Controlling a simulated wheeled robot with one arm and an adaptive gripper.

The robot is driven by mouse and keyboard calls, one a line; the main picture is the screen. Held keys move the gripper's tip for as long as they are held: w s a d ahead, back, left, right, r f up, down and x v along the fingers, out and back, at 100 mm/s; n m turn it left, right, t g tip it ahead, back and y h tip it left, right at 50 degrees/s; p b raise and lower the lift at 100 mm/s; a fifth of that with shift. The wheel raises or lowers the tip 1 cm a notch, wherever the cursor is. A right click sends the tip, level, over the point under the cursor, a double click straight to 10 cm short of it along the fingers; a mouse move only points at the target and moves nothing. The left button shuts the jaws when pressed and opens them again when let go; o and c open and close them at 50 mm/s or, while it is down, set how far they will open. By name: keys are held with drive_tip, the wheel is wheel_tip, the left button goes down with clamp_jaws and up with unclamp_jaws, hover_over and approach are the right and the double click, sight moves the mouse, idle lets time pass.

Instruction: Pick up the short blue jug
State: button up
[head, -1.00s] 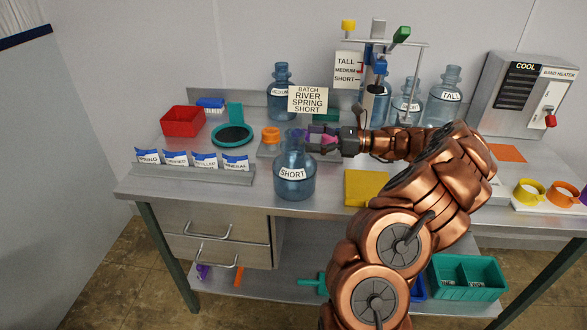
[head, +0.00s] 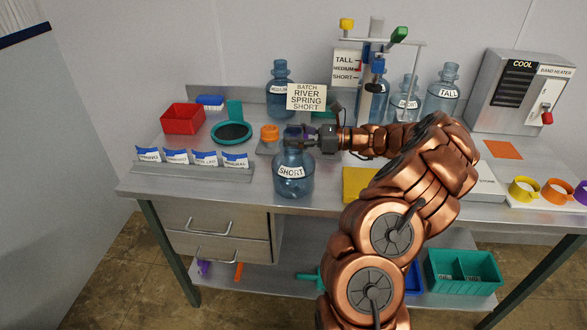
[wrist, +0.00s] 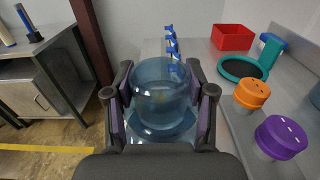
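The short blue jug (head: 294,184), a translucent bottle with a SHORT label, stands upright on the near part of the bench in the head view. My gripper (head: 297,139) is level with its neck and hides its top there. In the wrist view the jug (wrist: 162,88) sits between the two spread fingers of my gripper (wrist: 163,108), one on each side. The gripper looks open; I cannot tell whether a pad touches the jug.
A label rack (head: 193,170) stands left of the jug, and a yellow block (head: 360,184) lies right of it. An orange-capped item (head: 270,134) and a purple-capped item (wrist: 282,137) are close by.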

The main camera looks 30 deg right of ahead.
clamp_jaws()
drive_tip(key=shift+r, duration=0.1)
idle(0.4)
